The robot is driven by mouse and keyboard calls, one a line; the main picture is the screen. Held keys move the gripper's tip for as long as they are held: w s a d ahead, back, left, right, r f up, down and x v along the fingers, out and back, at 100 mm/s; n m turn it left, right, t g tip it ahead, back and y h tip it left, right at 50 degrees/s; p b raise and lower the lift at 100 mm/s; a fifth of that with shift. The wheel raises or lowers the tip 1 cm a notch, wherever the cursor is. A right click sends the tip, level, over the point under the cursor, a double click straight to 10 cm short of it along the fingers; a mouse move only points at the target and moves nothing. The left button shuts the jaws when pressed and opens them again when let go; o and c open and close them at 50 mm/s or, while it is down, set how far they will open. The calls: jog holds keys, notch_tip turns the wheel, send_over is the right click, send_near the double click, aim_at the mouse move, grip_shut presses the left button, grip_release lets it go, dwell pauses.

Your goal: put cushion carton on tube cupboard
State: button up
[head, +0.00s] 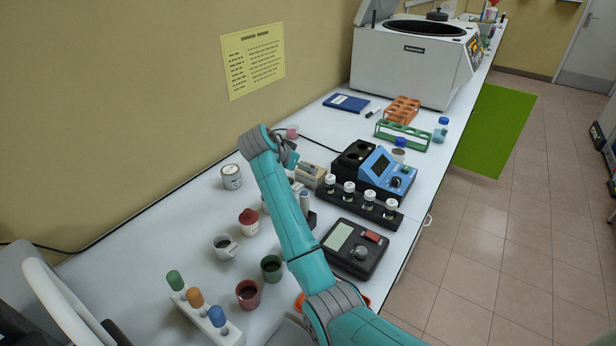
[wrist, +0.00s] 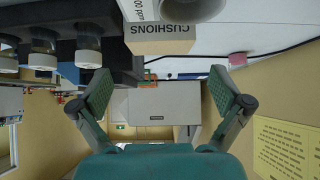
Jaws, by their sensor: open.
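The cushion carton (wrist: 160,38) is a beige box with "CUSHIONS" on its face, at the top of the wrist view, which is upside down. In the head view a small beige box (head: 310,175), which looks like the same carton, sits on the bench beside the black bottle rack. My gripper (wrist: 165,92) is open, with its fingers wide apart and nothing between them; the carton is outside the fingers. In the head view my gripper (head: 288,155) is partly hidden by my wrist, left of and above the carton. I cannot identify the tube cupboard in either view.
A black rack of white-capped bottles (head: 358,198), a blue-fronted instrument (head: 388,172) and a black meter (head: 353,250) crowd the bench right of my arm. A white can (head: 231,177) and several cups stand left. A large white centrifuge (head: 410,62) stands behind.

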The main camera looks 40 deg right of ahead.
jog(key=shift+x, duration=3.35)
jog(key=shift+w+d+r, duration=0.1)
jog(key=shift+d+r, duration=0.1)
jog(key=shift+c, duration=0.3)
jog(key=c, duration=0.9)
